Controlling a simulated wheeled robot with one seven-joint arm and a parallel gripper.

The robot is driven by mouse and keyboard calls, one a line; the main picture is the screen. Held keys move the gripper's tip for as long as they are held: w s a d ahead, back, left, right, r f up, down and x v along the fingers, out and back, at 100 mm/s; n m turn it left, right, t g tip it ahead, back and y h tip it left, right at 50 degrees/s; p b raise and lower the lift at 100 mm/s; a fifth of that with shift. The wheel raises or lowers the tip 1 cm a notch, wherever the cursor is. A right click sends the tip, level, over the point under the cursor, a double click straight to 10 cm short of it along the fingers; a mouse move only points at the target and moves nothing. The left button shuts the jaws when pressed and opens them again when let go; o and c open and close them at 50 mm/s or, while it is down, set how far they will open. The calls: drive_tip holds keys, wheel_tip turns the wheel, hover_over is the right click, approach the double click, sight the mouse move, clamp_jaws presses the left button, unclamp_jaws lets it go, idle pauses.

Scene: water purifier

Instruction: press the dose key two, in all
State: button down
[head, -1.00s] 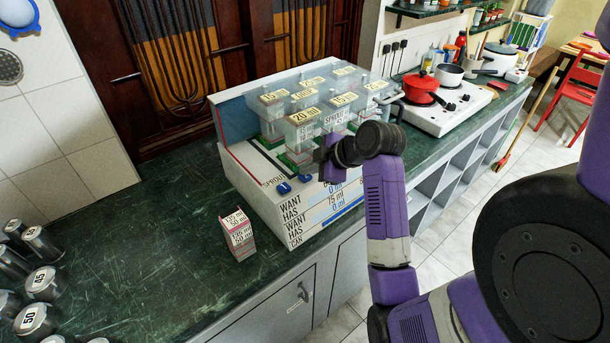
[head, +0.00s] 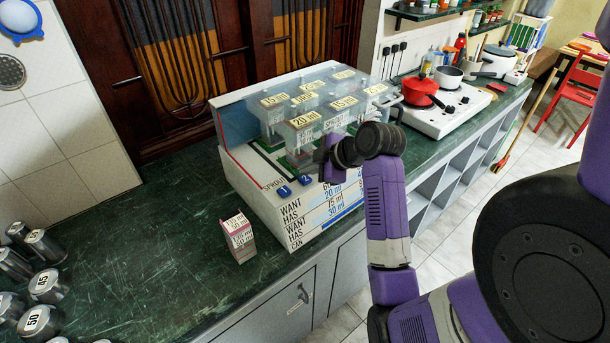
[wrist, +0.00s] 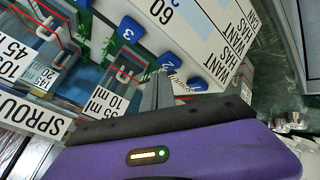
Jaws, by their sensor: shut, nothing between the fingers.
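The white dispensing machine (head: 262,212) stands on the green counter. Blue numbered keys sit along its front top edge; key 1 (head: 284,191) and key 2 (head: 305,180) show in the head view. In the wrist view I see key 3 (wrist: 130,30), a middle blue key (wrist: 168,61) and another blue key (wrist: 197,84), the last two unreadable there. My gripper (wrist: 160,88) is shut and empty, its fingertips close by the middle key; I cannot tell if they touch. In the head view my gripper (head: 327,160) is over the key row. The front panel shows HAS values seeming 20 ml and 30 ml.
Clear labelled tanks (head: 305,125) rise above the machine's top, close to my gripper. A small pink and white carton (head: 238,238) stands on the counter in front. Several metal cans (head: 42,284) stand at left. The counter between them is free.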

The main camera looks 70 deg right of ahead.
sight(308, 180)
drive_tip(key=shift+r, duration=0.25)
wheel_tip(308, 180, up, 5)
drive_tip(key=p, duration=0.4)
drive_tip(key=shift+p, duration=0.4)
drive_tip(key=shift+f, duration=0.1)
idle(0.5)
drive_tip(key=shift+m, duration=0.8)
drive_tip(key=a+f, duration=0.2)
drive_tip(key=w+a+f, duration=0.1)
drive_tip(key=a+f, duration=0.1)
drive_tip(key=a, duration=0.1)
drive_tip(key=a+f, duration=0.2)
drive_tip(key=shift+w+a, duration=0.2)
drive_tip(key=shift+w, duration=0.05)
drive_tip(key=s+a+f+m+t, duration=0.15)
drive_tip(key=s+a, duration=0.35)
drive_tip(key=a, duration=0.6)
drive_tip(key=s+a+m+t, duration=0.2)
drive_tip(key=s+a, duration=0.2)
drive_tip(key=a, duration=0.8)
drive_tip(key=s+a+r+t+y, duration=0.3)
drive_tip(key=s+a+r, duration=0.5)
drive_tip(key=s+a, duration=0.1)
wheel_tip(308, 180, down, 6)
drive_tip(key=b, duration=0.7)
drive_tip(key=shift+w+d, duration=0.3)
drive_tip(key=shift+d, duration=0.05)
